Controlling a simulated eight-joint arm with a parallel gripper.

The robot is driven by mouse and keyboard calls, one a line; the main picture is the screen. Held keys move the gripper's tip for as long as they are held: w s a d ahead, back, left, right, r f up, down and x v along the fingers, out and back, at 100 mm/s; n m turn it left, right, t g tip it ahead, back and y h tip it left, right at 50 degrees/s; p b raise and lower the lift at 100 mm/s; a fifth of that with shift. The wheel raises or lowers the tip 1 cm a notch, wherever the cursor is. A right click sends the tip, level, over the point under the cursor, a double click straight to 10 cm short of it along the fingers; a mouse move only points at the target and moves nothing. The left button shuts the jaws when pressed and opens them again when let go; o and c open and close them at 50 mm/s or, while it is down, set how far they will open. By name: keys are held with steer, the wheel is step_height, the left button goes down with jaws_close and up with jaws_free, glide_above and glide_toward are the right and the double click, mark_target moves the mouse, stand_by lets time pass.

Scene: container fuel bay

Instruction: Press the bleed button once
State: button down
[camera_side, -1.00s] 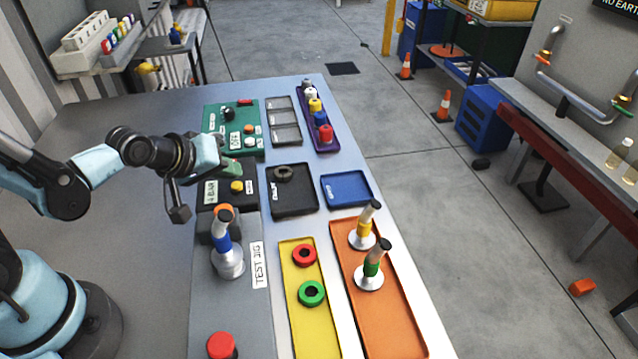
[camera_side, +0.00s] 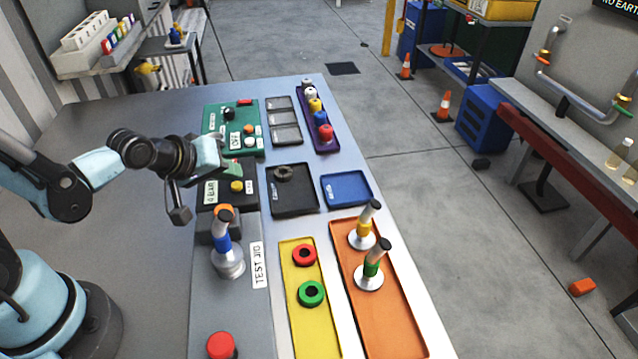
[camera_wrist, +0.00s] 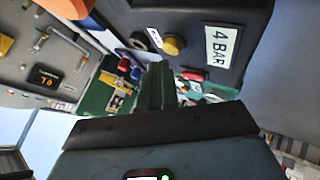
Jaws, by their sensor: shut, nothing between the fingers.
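A yellow button (camera_side: 237,186) sits on a black box (camera_side: 247,201) with a white "4 BAR" label (camera_side: 211,192). No word naming the bleed button is readable. The yellow button also shows in the wrist view (camera_wrist: 174,45), beside the label (camera_wrist: 222,46). My gripper (camera_side: 233,171) is shut and empty, with its green fingers just behind and above the yellow button in the side view. In the wrist view the shut fingers (camera_wrist: 155,86) stand below the button in the picture, apart from it.
A green panel (camera_side: 250,112) with a black knob, buttons and an "OFF" label lies behind the box. A metal stand with a blue band (camera_side: 227,252) is in front. A black tray (camera_side: 291,203) lies to the right, and a red button (camera_side: 221,345) at the near edge.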

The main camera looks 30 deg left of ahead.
steer(key=shift+r, duration=0.25)
steer(key=shift+r, duration=2.45)
steer(key=s+a+r+m+g, duration=0.1)
steer(key=s+r+m+g, duration=0.1)
steer(key=s+m, duration=0.4)
steer(key=shift+r+m, duration=0.45)
steer(key=shift+m, duration=0.75)
steer(key=shift+a, duration=0.1)
step_height(320, 180, up, 5)
steer(key=m+g, duration=0.7)
steer(key=m, duration=0.2)
glide_above(232, 187)
steer(key=w, duration=0.1)
steer(key=shift+f, duration=0.1)
